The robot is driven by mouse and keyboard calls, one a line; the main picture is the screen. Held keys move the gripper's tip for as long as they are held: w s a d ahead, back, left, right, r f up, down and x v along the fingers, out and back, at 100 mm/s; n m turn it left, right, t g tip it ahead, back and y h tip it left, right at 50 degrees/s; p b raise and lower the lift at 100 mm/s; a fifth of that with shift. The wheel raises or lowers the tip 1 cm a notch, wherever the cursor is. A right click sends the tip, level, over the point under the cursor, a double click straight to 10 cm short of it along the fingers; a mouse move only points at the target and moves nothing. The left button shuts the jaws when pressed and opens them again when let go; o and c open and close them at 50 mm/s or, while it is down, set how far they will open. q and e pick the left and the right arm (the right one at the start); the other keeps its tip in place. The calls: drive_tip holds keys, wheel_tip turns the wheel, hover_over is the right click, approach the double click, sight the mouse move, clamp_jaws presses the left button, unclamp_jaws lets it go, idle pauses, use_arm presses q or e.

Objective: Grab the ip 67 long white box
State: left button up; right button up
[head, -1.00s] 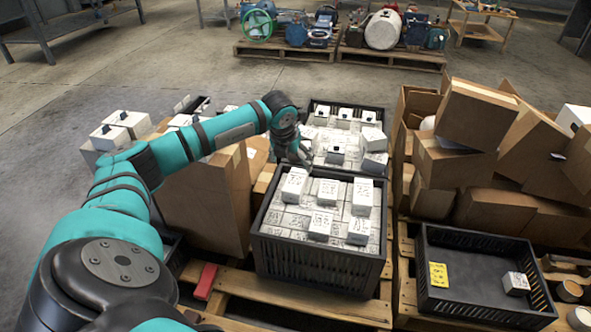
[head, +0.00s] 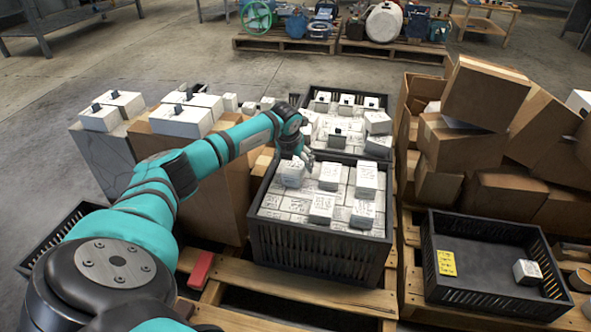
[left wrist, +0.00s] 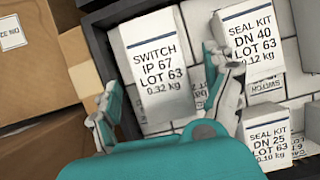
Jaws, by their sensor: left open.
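The long white box (left wrist: 155,58), printed "SWITCH IP 67 LOT 63 0.32 kg", lies face up in the left wrist view, near the crate's dark wall. In the head view a white box (head: 291,174), likely the same one, sits at the back left of the front black crate (head: 315,258). My left gripper (head: 306,156) is just behind it. In the left wrist view my left gripper (left wrist: 160,80) is open, with one finger on each side of the IP 67 box. Contact cannot be told. My right gripper is out of view.
A "SEAL KIT DN 40" box (left wrist: 250,40) stands close to the right finger, with a "DN 25" box (left wrist: 268,138) below it. A second crate (head: 318,92) of white boxes stands behind. A mostly empty black tray (head: 480,292) is at right.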

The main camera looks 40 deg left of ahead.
sight(295, 163)
use_arm(q)
drive_tip(key=b+x, duration=0.1)
drive_tip(key=x, duration=0.2)
drive_tip(key=shift+f, duration=0.15)
drive_tip(key=shift+c, duration=0.3)
drive_tip(key=shift+w, duration=0.1)
drive_tip(key=c, duration=1.5)
